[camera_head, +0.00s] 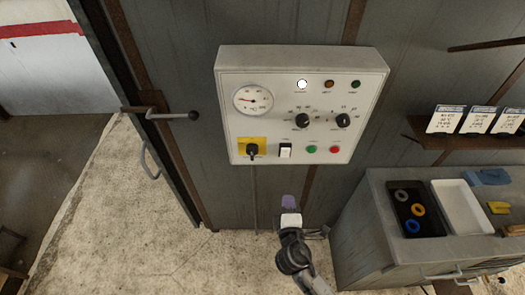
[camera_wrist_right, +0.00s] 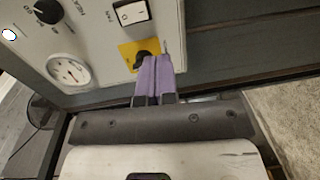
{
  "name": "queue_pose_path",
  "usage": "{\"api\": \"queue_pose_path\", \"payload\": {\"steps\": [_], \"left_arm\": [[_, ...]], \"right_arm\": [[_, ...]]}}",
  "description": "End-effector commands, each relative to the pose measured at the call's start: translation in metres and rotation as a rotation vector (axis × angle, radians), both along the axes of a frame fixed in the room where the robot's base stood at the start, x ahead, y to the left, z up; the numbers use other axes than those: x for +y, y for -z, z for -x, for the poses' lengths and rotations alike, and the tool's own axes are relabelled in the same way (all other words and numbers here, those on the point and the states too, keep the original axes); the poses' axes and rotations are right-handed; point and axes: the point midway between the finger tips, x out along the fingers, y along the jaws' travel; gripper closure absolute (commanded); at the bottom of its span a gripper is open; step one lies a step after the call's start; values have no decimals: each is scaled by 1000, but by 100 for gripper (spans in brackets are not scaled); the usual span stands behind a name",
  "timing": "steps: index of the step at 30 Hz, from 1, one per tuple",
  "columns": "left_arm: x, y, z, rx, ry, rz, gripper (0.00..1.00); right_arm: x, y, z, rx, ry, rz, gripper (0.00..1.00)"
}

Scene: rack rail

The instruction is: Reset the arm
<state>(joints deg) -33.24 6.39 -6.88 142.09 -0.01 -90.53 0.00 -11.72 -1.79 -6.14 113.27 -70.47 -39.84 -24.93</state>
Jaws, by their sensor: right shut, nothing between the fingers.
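My right gripper (camera_head: 290,202) comes up from the bottom of the head view, with purple fingers and a white body. Its fingers are shut together with nothing between them. It is below the light grey control panel (camera_head: 240,110), and a gap shows between them in the head view. In the right wrist view the shut purple fingers (camera_wrist_right: 159,76) point toward the panel (camera_wrist_right: 105,70), overlapping the lower edge of the yellow plate (camera_wrist_right: 128,50) with its black switch (camera_wrist_right: 145,58). I cannot tell the exact depth between the fingertips and the switch. My left gripper is not in view.
The panel carries a gauge (camera_head: 253,99), black knobs (camera_head: 303,120), a white rocker switch (camera_head: 285,151), and green and red buttons. A grey cabinet (camera_head: 352,230) stands at the right with a black tray (camera_head: 400,185) and a white tray (camera_head: 438,190). Left is open floor (camera_head: 130,200).

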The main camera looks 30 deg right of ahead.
Motion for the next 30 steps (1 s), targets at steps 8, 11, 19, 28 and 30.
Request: {"api": "queue_pose_path", "payload": {"steps": [8,11,19,28,30], "left_arm": [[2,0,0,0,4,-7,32],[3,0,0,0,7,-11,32],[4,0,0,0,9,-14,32],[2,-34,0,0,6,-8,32],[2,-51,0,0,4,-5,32]], "right_arm": [[-2,1,1,-16,14,-36,100],[-11,10,8,-16,100,-139,100],[-4,38,46,50,392,-842,100],[56,-3,128,392,413,-1362,100],[65,-24,154,464,375,-1406,100]]}}
